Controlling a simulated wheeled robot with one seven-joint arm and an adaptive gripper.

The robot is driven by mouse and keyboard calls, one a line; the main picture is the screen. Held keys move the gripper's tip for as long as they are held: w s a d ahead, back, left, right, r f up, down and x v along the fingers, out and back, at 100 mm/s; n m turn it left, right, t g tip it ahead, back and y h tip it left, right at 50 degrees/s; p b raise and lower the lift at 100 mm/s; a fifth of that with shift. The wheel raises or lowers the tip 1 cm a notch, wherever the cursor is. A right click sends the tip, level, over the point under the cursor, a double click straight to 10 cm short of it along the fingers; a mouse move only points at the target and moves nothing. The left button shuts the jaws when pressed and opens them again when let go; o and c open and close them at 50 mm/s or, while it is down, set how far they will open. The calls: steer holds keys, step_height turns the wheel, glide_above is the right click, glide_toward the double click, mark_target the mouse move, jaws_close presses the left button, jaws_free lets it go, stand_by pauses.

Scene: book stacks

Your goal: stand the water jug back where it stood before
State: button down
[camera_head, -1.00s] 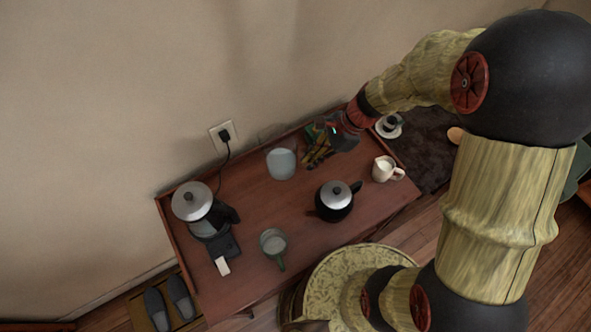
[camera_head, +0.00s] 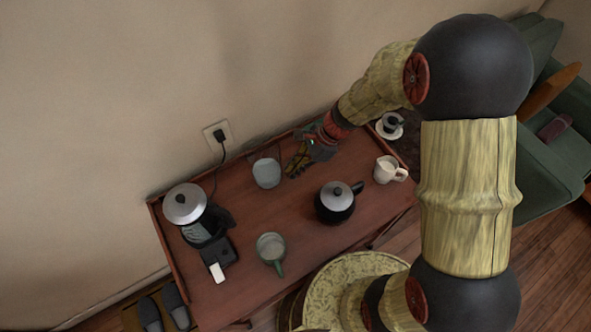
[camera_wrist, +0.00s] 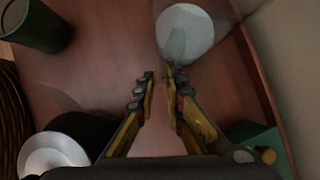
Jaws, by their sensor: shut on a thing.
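The water jug (camera_head: 267,173) is clear glass with a pale round area, near the back edge of the wooden table. In the wrist view the jug (camera_wrist: 186,34) is just beyond my fingertips, its clear wall hard to make out. My gripper (camera_head: 292,170) reaches in from the right at the jug's right side. In the wrist view my gripper (camera_wrist: 158,80) has its fingertips close together at the jug's near side, shut on it, apparently at the handle. The jug looks about upright. I cannot tell whether its base touches the table.
A black kettle (camera_head: 336,203) with a silver lid stands right of centre on the table (camera_head: 310,240). A green mug (camera_head: 270,247) is at the front, a coffee maker (camera_head: 205,228) at the left, a white creamer (camera_head: 388,170) at the right. A wall rises behind the raised back edge.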

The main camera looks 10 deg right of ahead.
steer(key=c, duration=1.9)
jaws_free()
steer(key=p+v, duration=0.5)
steer(key=v, duration=0.7)
steer(key=shift+r, duration=0.15)
steer(key=shift+s+d+r+n+t+h, duration=1.2)
steer(key=shift+s+r+n, duration=1.5)
steer(key=shift+r, duration=1.15)
steer(key=shift+s+d+r+n+t+h, duration=0.8)
steer(key=shift+s+d+r+n, duration=0.75)
steer(key=shift+s+r+n, duration=1.7)
steer(key=shift+s+d+r+n+t+h, duration=1.2)
steer(key=shift+s+r+n, duration=0.9)
steer(key=shift+r, duration=2.3)
steer(key=shift+w+d+n+y, duration=0.2)
steer(key=shift+n+y, duration=0.05)
steer(key=shift+y, duration=0.05)
